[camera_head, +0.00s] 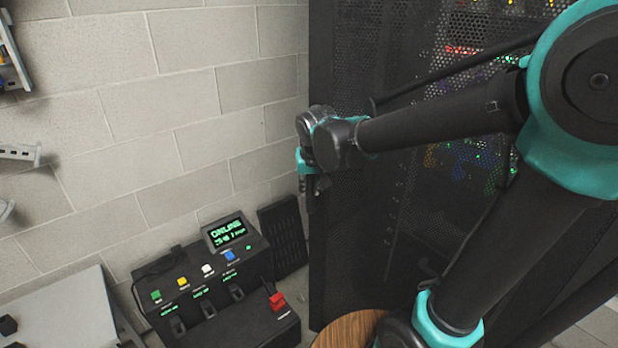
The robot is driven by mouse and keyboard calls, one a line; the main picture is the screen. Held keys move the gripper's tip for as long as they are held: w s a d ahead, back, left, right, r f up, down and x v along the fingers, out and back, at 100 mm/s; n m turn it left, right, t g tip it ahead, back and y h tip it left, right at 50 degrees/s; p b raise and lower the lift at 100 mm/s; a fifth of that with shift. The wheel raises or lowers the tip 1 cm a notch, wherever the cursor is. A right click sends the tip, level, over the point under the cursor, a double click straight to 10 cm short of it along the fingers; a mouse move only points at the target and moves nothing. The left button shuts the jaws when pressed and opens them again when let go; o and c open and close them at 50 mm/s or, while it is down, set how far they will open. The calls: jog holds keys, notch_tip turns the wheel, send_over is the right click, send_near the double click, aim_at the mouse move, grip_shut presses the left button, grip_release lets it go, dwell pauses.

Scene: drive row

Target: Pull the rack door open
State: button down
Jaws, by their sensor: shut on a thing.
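The rack door (360,245) is a tall black mesh panel filling the middle and right of the view. Lit equipment shows through its holes. My gripper (311,190) is at the door's left edge, about halfway up, fingers pointing down. It is shut on what appears to be the door handle, which the gripper hides. My arm crosses in front of the door from the right and covers part of it. I cannot tell from this view how far the door stands from its frame.
A black control console (215,290) with coloured buttons, a red lever and a green "ONLINE" display stands at lower left. A dark vented panel (283,235) leans by the wall behind it. A round wooden top (347,330) is at the bottom centre. A grey block wall (160,110) closes the left side.

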jog(key=s+a+n+y, duration=0.1)
jog(key=s+a, duration=0.3)
jog(key=s, duration=1.3)
jog(key=shift+s+a+n, duration=0.15)
jog(key=shift+s+n, duration=0.15)
jog(key=shift+n, duration=0.5)
jog(key=c, duration=1.3)
grip_release()
jog(key=shift+c, duration=0.2)
jog(key=shift+r, duration=0.1)
jog(key=v, duration=1.2)
jog(key=shift+w, duration=0.15)
